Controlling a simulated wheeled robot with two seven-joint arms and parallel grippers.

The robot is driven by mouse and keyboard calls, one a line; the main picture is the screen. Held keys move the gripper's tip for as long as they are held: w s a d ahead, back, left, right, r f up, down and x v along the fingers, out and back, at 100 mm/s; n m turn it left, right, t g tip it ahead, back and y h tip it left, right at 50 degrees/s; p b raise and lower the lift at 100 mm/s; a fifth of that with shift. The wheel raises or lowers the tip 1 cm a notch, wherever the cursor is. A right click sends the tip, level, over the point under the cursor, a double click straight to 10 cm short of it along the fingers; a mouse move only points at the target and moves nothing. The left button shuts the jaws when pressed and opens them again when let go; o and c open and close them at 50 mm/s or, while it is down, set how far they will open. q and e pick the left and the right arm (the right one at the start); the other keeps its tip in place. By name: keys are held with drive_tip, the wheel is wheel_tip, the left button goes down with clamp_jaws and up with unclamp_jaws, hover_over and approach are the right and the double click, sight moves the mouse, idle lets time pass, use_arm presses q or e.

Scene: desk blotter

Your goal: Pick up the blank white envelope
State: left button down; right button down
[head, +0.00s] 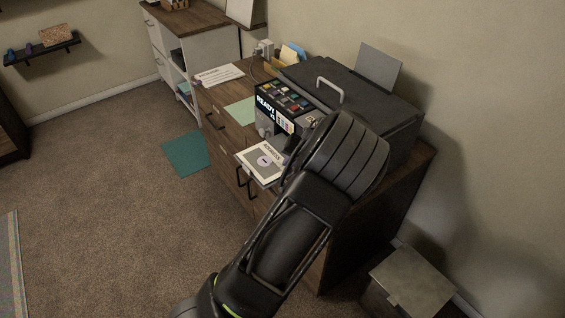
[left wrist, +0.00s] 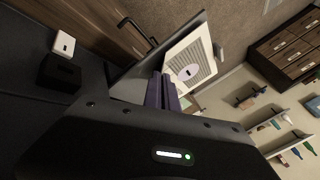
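I cannot pick out a blank white envelope for certain. A white sheet (head: 262,160) with a printed block and a round mark lies on the output tray at the printer's front; it also shows in the left wrist view (left wrist: 190,62). A white paper with lettering (head: 218,75) lies on the desk at the back left. One arm, mine, reaches up from the bottom to the printer and hides its own gripper in the head view. In the left wrist view my left gripper's fingers (left wrist: 163,92) are close together beside the printed sheet; whether they grip anything is unclear. My right gripper is not in view.
The dark printer (head: 370,105) stands on the wooden desk (head: 215,110), with a pale blank sheet (head: 378,68) upright at its back. A light green paper (head: 240,111) lies left of its panel. A teal sheet (head: 186,153) lies on the open carpet. A box (head: 411,279) stands at lower right.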

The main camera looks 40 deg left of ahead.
use_arm(q)
wheel_tip(320, 180, up, 10)
drive_tip(key=shift+f, duration=0.25)
idle(0.6)
